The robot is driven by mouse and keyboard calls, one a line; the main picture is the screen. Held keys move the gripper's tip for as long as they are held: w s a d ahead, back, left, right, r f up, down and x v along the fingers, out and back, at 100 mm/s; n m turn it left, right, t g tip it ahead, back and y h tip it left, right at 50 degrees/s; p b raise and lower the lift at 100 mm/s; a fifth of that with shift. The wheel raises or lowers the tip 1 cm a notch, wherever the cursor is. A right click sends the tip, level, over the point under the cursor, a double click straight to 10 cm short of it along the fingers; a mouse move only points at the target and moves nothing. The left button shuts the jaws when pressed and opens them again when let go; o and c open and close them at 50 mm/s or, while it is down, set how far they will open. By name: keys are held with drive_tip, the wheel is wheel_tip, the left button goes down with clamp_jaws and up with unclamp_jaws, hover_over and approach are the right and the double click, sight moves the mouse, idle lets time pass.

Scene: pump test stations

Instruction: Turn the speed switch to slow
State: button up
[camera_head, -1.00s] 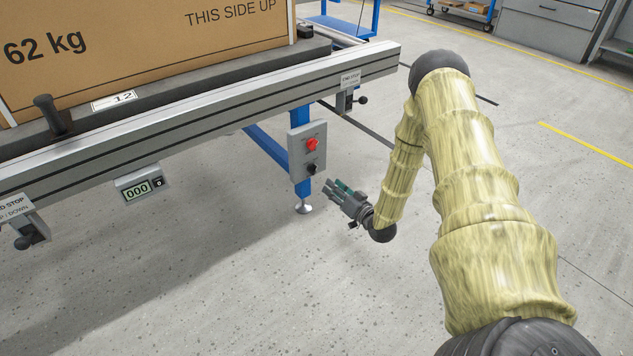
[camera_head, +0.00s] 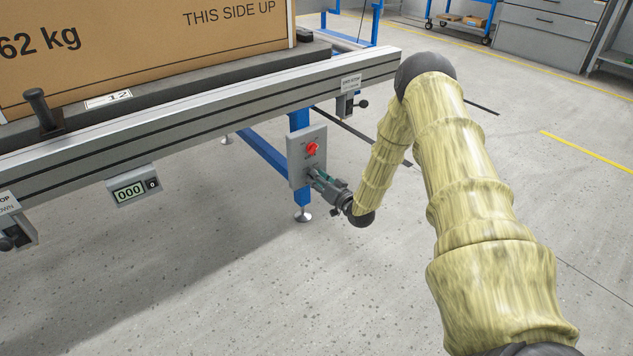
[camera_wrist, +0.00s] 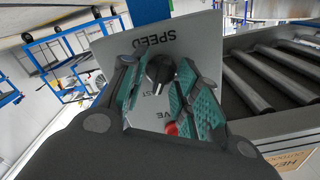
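The grey control box (camera_head: 306,150) is mounted on the blue leg of the conveyor frame. Its black speed knob (camera_wrist: 160,69) sits under the printed word SPEED in the wrist view, with part of a FAST label beside it. The knob's exact pointer setting is hard to read. My gripper (camera_head: 316,175) is at the lower part of the box. In the wrist view my gripper (camera_wrist: 158,75) is open, its green-padded fingers on either side of the knob with gaps visible. In the head view the fingers mostly hide the knob.
A red knob (camera_head: 312,149) is above my gripper on the same box and also shows in the wrist view (camera_wrist: 171,129). The conveyor rail (camera_head: 230,105) runs above, carrying a large carton (camera_head: 140,45). A display unit (camera_head: 134,186) hangs at left. The floor around is clear.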

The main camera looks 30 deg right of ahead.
drive_tip(key=shift+w, duration=0.15)
clamp_jaws()
drive_tip(key=shift+r+p, duration=0.1)
drive_tip(key=shift+p, duration=0.2)
drive_tip(key=n+p, duration=0.9)
drive_tip(key=n, duration=0.3)
drive_tip(key=shift+p, duration=0.3)
idle(0.3)
